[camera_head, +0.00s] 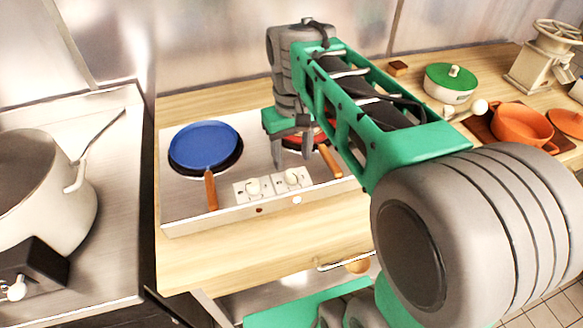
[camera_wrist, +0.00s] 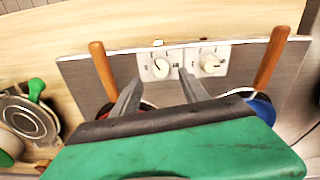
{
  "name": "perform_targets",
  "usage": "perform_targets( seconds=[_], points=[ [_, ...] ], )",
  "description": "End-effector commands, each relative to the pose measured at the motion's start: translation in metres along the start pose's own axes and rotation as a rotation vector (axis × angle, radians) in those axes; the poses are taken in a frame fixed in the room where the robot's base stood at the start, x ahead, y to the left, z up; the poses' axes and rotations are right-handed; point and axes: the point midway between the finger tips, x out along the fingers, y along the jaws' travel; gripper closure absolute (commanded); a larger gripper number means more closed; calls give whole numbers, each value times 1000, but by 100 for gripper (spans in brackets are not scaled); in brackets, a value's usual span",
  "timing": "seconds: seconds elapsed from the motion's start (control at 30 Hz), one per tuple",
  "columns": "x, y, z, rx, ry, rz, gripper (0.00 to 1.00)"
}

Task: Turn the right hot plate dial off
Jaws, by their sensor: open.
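The right hot plate dial (camera_head: 291,176) is a white knob on a white plate at the front of the steel hot plate unit (camera_head: 225,213). It also shows in the wrist view (camera_wrist: 160,67), left of the other dial, with a dark pointer line. The left dial (camera_head: 252,187) sits beside it and also shows in the wrist view (camera_wrist: 210,63). My gripper (camera_head: 293,160) is open and empty, pointing down just behind the right dial. In the wrist view its fingertips (camera_wrist: 158,80) spread either side of that dial, apparently not touching it. Contact is uncertain.
A blue pan (camera_head: 204,146) sits on the left plate. A pan with a wooden handle (camera_head: 330,160) sits on the right plate, mostly hidden by my gripper. A light (camera_head: 297,199) below the right dial looks bright. A large pot (camera_head: 40,175) stands left; an orange pot (camera_head: 521,124) stands right.

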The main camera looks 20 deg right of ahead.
Motion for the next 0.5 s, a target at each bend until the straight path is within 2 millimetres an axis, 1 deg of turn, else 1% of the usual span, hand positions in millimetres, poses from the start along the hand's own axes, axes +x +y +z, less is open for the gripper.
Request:
perform_targets(
  seconds=[0.1,0.23,0.33,0.5],
  points=[
    [24,-1,1,-1,-2,0,48],
    [44,-1,0,-2,0,0,48],
    [53,-1,0,-3,2,0,48],
    [55,-2,-1,-3,4,1,48]
  ],
)
